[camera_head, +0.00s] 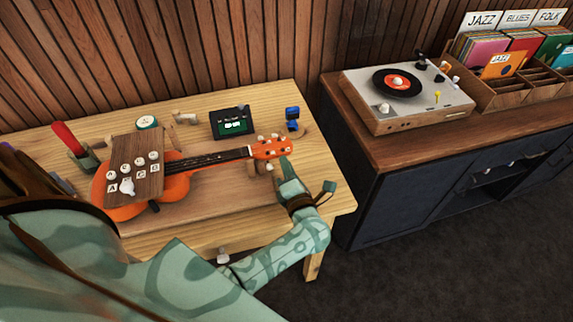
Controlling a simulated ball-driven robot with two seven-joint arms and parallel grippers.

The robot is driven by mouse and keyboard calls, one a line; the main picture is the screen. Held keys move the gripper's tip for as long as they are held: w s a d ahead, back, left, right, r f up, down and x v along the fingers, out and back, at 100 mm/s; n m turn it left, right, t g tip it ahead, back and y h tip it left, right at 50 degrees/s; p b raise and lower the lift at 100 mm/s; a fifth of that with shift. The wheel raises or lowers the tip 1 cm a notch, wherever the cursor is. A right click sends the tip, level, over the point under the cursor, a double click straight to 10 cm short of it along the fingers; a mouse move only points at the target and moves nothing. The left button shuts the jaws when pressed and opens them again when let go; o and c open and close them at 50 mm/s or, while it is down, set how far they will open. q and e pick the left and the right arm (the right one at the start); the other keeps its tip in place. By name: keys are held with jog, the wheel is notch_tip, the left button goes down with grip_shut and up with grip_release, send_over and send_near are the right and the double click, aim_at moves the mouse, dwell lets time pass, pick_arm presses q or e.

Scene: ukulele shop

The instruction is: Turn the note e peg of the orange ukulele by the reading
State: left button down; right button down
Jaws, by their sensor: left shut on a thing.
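The orange ukulele (178,188) lies on the wooden table, its neck pointing right and its headstock (268,149) near the table's right side. Several small pegs show along the headstock's edges. My left gripper (284,164) is at the headstock's lower right edge, shut on what looks like a peg there. The fingers hide it, and I cannot tell which note it is. A black tuner box (232,123) with a lit green display stands behind the neck; its reading is too small to make out. My right gripper is not in view.
A brown board (148,172) with white lettered buttons covers part of the ukulele's body. A blue clip-like device (292,113) stands behind the headstock. A record player (406,92) sits on the cabinet.

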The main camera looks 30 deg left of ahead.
pick_arm(q)
jog(key=shift+m, duration=0.5)
jog(key=c, duration=1.6)
grip_release()
jog(key=shift+c, duration=0.2)
